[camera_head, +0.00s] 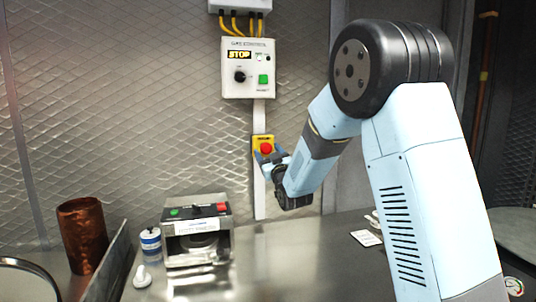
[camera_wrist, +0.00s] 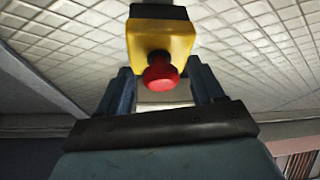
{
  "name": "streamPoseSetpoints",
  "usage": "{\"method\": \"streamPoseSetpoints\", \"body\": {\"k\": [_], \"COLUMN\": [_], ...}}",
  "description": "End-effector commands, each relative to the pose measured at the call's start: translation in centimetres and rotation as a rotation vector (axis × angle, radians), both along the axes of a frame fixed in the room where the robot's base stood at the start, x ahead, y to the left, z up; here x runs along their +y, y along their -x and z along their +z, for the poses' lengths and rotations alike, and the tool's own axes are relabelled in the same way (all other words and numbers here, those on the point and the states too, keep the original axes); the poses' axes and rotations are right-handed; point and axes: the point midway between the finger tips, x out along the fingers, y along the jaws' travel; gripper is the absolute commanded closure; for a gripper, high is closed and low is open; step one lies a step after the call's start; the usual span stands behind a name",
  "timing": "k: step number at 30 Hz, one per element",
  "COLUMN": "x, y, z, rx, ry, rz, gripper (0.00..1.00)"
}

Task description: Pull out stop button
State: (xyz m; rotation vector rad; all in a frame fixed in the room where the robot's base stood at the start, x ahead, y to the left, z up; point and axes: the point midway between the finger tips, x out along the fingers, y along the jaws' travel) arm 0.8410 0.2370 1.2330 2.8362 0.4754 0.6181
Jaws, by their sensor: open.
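The red stop button (camera_head: 266,148) sits on a yellow box (camera_head: 257,139) fixed to the wall strip below the control panel. In the wrist view the red mushroom-shaped button (camera_wrist: 160,72) sticks out from the yellow box (camera_wrist: 160,38) with a black end. My gripper (camera_head: 268,161) is at the button in the head view. In the wrist view its two blue fingers (camera_wrist: 160,90) are apart, one on each side of the button, with visible gaps. The fingers do not appear to touch the button. My wrist hides nothing of the button there.
A control panel (camera_head: 248,82) with a STOP display, black knob and green button hangs above. A white card (camera_head: 367,238) lies right.

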Motion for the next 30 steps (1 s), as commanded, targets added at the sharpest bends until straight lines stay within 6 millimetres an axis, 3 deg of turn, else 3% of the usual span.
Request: {"method": "streamPoseSetpoints", "body": {"k": [8,30], "x": [0.05,0.13], "y": [-0.10,-0.04], "z": [0.02,0.00], "rx": [0.000,0.001], "ry": [0.000,0.000], "rz": [0.000,0.002], "gripper": [0.33,1.00]}}
